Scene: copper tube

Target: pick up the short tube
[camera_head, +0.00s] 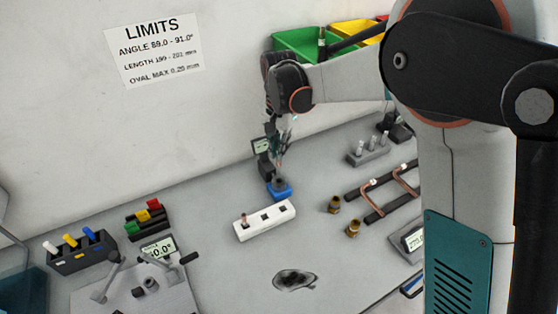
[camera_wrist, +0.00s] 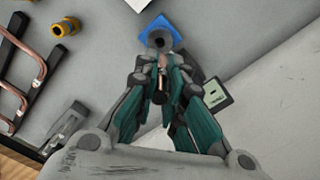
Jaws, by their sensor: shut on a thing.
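My gripper (camera_head: 283,148) is above the bench, pointing down over a blue block with a dark round top (camera_head: 280,188). In the wrist view my gripper (camera_wrist: 160,70) is shut on a thin copper-coloured short tube (camera_wrist: 162,62), which shows between the fingertips. The fingers hide most of the tube. The blue block (camera_wrist: 148,25) lies just beyond the fingertips there, with a grey round fitting on it. I cannot tell whether the tube touches that fitting.
A white block with square holes (camera_head: 264,220) is in front, a copper piece standing in its left hole. Brass fittings (camera_head: 353,228) and bent copper tubes on a dark rack (camera_head: 378,196) are to the right. A clamp fixture (camera_head: 140,287) is front left.

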